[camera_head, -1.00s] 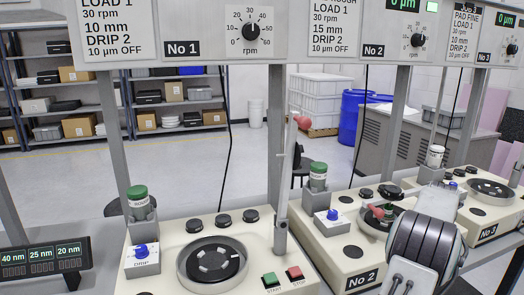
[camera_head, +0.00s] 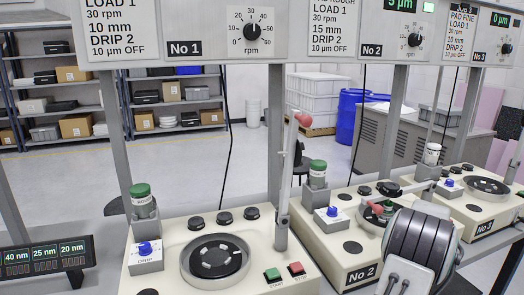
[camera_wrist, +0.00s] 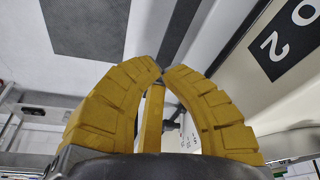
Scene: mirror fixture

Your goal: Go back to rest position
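My gripper (camera_wrist: 158,72) shows in the wrist view. Its yellow ribbed fingers curve together and their tips meet or nearly meet, with nothing seen held between them. A third yellow piece stands between the two side fingers. Beside them is the cream front of a machine with part of its dark number 2 label (camera_wrist: 285,38). In the head view my arm stands in front of machine No 2 (camera_head: 330,240), and my gripper is hidden there.
Machine No 1 (camera_head: 165,275) stands at left with a round plate (camera_head: 215,260) and a lever. Machine No 3 (camera_head: 490,225) is at right. A panel with dials and load cards (camera_head: 120,30) runs above. Shelves and a blue barrel (camera_head: 347,118) stand behind, with open floor between.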

